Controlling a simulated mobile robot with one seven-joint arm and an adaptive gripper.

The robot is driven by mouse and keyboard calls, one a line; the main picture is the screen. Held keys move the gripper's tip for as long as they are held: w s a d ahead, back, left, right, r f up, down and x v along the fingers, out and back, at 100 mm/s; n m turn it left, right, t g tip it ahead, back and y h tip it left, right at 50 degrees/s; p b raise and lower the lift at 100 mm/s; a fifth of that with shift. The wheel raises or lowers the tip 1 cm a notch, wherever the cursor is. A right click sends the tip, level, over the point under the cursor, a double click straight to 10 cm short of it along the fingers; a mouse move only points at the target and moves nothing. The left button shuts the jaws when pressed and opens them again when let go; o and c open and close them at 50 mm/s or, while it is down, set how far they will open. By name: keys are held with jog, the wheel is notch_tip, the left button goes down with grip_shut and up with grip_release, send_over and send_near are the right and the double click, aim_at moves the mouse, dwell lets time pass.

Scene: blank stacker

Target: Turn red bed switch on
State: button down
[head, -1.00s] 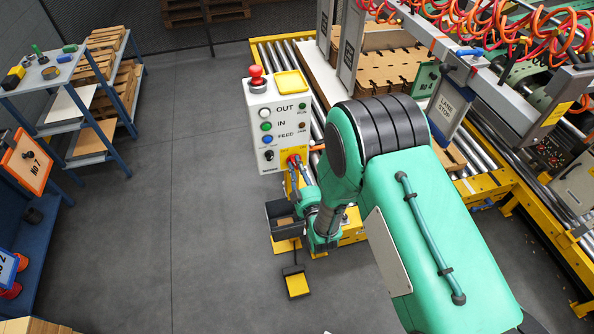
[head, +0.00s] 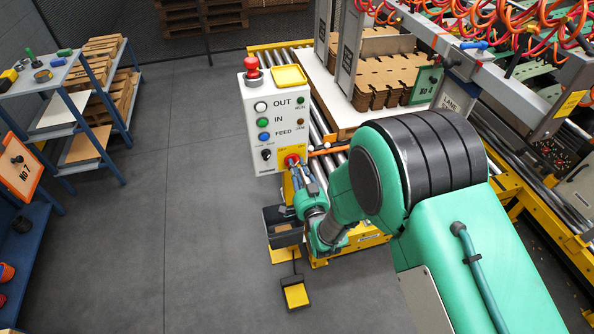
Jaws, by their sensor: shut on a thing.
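The grey control box (head: 262,128) above has OUT, IN and FEED buttons and a red mushroom button (head: 252,68) on top. A dark tray (head: 283,226) and a yellow pedal (head: 295,294) are below my gripper. A roller conveyor (head: 326,150) runs behind.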

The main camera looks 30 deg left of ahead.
jog(key=shift+f+m+b, duration=0.1)
jog(key=shift+m+b, duration=0.2)
jog(key=shift+m, duration=0.7)
jog(key=c, duration=1.5)
grip_release()
jog(key=shift+c, duration=0.2)
jog(key=v, duration=1.2)
